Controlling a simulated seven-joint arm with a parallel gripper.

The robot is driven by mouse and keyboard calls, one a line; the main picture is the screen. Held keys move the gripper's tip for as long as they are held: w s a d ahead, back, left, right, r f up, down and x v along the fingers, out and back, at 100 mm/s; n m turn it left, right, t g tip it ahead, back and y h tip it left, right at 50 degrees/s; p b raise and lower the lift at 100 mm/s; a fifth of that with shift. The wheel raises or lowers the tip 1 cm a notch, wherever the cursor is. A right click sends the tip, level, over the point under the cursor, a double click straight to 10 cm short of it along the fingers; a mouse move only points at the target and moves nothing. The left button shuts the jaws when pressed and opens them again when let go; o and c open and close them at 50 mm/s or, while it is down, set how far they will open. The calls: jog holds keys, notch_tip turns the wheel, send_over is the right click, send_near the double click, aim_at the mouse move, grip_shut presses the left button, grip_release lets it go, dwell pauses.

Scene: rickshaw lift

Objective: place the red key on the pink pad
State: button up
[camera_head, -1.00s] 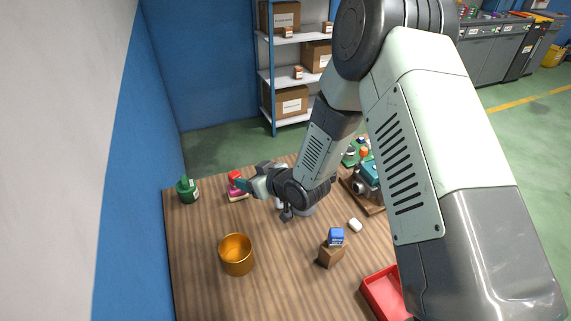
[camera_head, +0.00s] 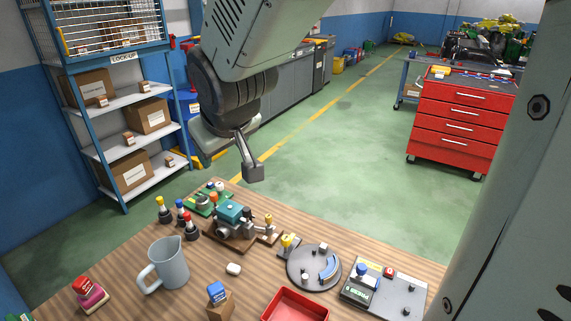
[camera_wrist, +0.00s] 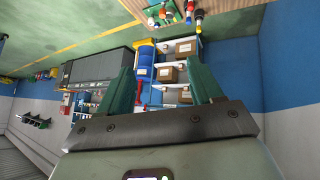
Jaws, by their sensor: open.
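The red key (camera_head: 83,285) is a small red block at the lower left of the table in the head view. It sits on top of the pink pad (camera_head: 93,299), which lies on the wood. My gripper is raised well away from both. In the wrist view my gripper (camera_wrist: 163,82) has its two green fingers wide apart with nothing between them. The wrist view looks out over the floor and shelves, and neither the key nor the pad can be made out there.
A grey pitcher (camera_head: 168,263) stands right of the pad. A blue block on a wooden block (camera_head: 220,304), a white lump (camera_head: 233,269), a red tray (camera_head: 295,306) and a teal machine (camera_head: 232,220) are farther right. Bare wood lies between pad and pitcher.

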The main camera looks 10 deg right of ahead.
jog(key=s+d+r+m, duration=0.1)
jog(key=s+d, duration=0.2)
jog(key=s, duration=0.3)
jog(key=s+d+r+m+g+h, duration=0.1)
jog(key=s+d+r+m, duration=0.1)
jog(key=s, duration=0.5)
jog(key=s+d+r+m+g, duration=0.1)
jog(key=s+d+r+m, duration=0.1)
jog(key=s+d, duration=0.2)
jog(key=s, duration=0.3)
jog(key=shift+s+d+r+h, duration=0.15)
jog(key=shift+s+d+h, duration=0.1)
jog(key=shift+d+h, duration=0.1)
